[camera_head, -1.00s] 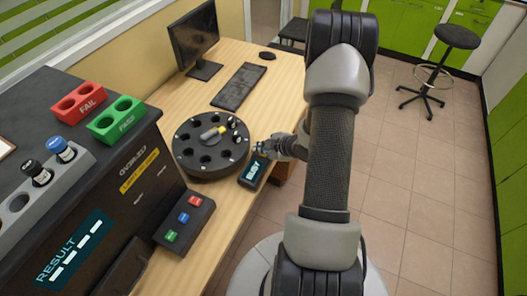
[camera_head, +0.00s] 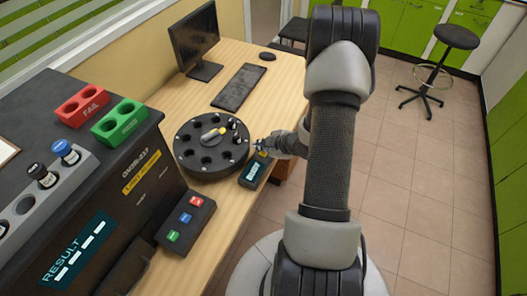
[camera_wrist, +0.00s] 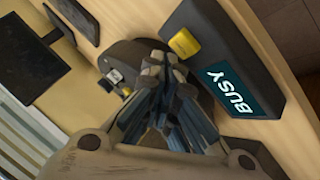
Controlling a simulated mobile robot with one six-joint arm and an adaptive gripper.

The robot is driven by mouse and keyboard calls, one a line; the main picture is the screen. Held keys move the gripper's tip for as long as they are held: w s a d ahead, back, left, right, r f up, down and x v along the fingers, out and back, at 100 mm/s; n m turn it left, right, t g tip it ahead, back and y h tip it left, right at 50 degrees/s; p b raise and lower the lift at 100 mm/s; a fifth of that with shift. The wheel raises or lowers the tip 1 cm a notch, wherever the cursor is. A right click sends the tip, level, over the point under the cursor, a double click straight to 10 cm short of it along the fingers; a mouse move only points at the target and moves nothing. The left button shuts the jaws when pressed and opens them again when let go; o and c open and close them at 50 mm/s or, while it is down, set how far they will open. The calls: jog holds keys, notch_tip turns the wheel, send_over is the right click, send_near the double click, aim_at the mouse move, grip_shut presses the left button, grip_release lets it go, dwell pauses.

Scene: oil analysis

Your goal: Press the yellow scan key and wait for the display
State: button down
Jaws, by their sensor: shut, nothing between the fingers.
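The scanner (camera_head: 252,172) is a small dark box at the right edge of the wooden table, beside the round carousel. Its yellow key (camera_wrist: 184,44) shows clearly in the wrist view, unobstructed, and as a small patch (camera_head: 263,154) in the head view. The display (camera_wrist: 232,91) reads BUSY in the wrist view; its text is blurred in the head view. My gripper (camera_wrist: 164,60) is shut and empty, its fingertips close to the yellow key. In the head view my gripper (camera_head: 260,144) is just above the key end of the scanner. It appears apart from the key.
The black carousel (camera_head: 205,166) has several holes and holds a few small items. The analyzer (camera_head: 115,200) with a RESULT screen, a three-button box (camera_head: 187,222), and red (camera_head: 82,106) and green (camera_head: 119,123) racks stand left. A keyboard (camera_head: 239,87) and monitor (camera_head: 194,38) are behind.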

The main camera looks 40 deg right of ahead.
jog(key=shift+r+p, duration=2)
jog(key=shift+r, duration=0.6)
jog(key=shift+f, duration=0.1)
notch_tip(320, 180, up, 11)
jog(key=m+g+h, duration=0.1)
jog(key=m+h, duration=0.1)
jog(key=h, duration=0.1)
send_over(262, 154)
jog(key=w, duration=0.2)
jog(key=s+a+r+m+g+h, duration=0.1)
jog(key=a+r, duration=0.2)
jog(key=r, duration=0.2)
jog(key=s+a+r+m, duration=0.1)
jog(key=a+r+m, duration=0.15)
jog(key=r, duration=0.25)
jog(key=s+a+r+m+g+y, duration=0.1)
jog(key=s+a+r, duration=0.3)
jog(key=s+a, duration=0.6)
jog(key=s+a+r+m+g+y, duration=0.1)
jog(key=s+a+r, duration=0.4)
jog(key=s+a, duration=0.5)
jog(key=shift+a+m+g+y, duration=0.3)
jog(key=shift+m+y, duration=0.4)
jog(key=shift+m, duration=0.45)
